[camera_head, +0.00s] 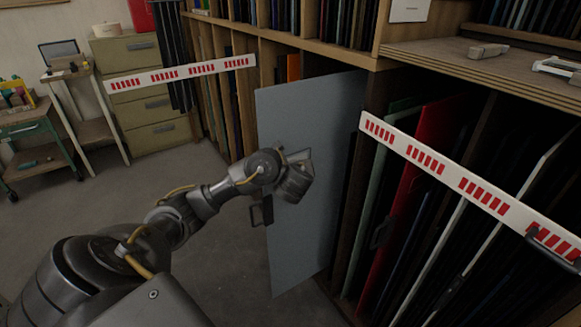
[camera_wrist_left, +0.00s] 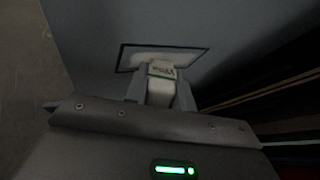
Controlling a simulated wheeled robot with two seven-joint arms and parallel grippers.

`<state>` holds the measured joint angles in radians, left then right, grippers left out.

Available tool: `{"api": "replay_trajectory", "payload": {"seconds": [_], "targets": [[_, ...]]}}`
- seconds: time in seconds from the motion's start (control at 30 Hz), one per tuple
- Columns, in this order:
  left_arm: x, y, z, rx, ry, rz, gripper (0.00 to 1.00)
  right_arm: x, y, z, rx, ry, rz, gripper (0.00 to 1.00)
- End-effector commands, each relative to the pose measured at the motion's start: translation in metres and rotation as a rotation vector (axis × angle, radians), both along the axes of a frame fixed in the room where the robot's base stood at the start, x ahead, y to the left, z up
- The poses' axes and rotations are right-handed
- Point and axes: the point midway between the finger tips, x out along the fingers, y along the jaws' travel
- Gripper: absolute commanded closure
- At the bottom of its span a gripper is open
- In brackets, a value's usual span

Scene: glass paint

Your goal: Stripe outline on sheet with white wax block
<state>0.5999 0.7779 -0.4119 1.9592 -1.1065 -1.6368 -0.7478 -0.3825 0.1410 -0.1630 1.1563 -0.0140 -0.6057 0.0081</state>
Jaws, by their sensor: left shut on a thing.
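A large blue-grey sheet (camera_head: 310,110) stands upright at the rack, partly behind my left arm. My left gripper (camera_head: 298,172) is in front of the sheet's middle. In the left wrist view, my left gripper (camera_wrist_left: 160,90) is shut on a white wax block (camera_wrist_left: 161,72) with a green band and dark lettering. The block's far end is at a dark four-sided outline (camera_wrist_left: 128,53) on the sheet. The inside of the outline looks pale; whether the block touches the sheet is hard to tell. In the head view, the gripper hides most of the outline. My right gripper is not in view.
The wooden rack (camera_head: 350,55) holds several upright panels, including a red one (camera_head: 405,215). Red-and-white bars (camera_head: 180,73) cross in front on both sides. A shelf (camera_head: 480,65) with tools is at right. Open floor (camera_head: 100,195) lies at left, near a drawer cabinet (camera_head: 135,90).

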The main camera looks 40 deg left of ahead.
Motion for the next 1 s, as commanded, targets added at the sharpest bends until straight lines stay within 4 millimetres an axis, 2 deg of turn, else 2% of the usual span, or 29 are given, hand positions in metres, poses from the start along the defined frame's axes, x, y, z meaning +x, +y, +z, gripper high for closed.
{"api": "replay_trajectory", "payload": {"seconds": [0.3,0.63,1.0], "targets": [[0.026,-0.010,-0.002,-0.001,-0.001,0.000,1.00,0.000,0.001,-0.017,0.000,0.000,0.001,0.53],[0.033,-0.012,-0.001,0.000,0.000,-0.001,1.00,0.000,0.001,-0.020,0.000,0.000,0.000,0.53],[0.062,-0.018,-0.002,-0.002,-0.002,0.000,1.00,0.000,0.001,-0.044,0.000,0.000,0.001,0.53]]}}
